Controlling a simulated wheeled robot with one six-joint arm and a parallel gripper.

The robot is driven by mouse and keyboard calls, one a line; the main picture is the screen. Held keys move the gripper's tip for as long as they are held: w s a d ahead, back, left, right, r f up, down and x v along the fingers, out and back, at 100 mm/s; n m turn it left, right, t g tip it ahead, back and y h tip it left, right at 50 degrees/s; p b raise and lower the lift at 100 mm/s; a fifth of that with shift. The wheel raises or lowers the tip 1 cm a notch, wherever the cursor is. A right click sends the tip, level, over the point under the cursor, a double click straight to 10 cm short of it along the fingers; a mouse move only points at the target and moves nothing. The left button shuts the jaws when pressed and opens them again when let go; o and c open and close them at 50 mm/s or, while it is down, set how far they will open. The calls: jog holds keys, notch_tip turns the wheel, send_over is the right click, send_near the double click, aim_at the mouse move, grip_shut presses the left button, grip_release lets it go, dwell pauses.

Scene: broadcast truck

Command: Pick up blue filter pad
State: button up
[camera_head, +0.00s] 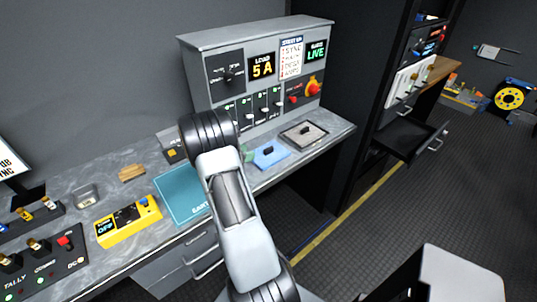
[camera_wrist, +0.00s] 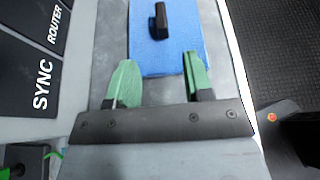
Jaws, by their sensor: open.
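The blue filter pad (camera_head: 266,158) lies flat on the grey counter below the control cabinet, just right of my arm. It has a small black grip on top. In the wrist view the blue filter pad (camera_wrist: 180,55) is ahead of my gripper (camera_wrist: 160,76), with its black grip (camera_wrist: 158,22) near the top edge. My gripper is open, with its two green fingers apart and nothing between them but the pad's near edge in the picture. In the head view my arm hides most of the gripper; only a bit of green shows beside the pad.
A grey pad in a dark frame (camera_head: 304,134) lies right of the blue pad. The control cabinet (camera_head: 200,62) stands behind. A teal mat (camera_head: 180,197) and yellow meter (camera_head: 128,222) lie to the left. An open drawer (camera_head: 412,140) juts out at right. The counter's front edge is close.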

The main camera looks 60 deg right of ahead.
aim_at(264, 151)
jog(key=shift+f+p+x, duration=0.2)
jog(key=shift+p+x, duration=0.75)
jog(key=shift+x, duration=3.35)
jog(key=shift+a, duration=0.1)
jog(key=shift+c, duration=0.4)
grip_shut()
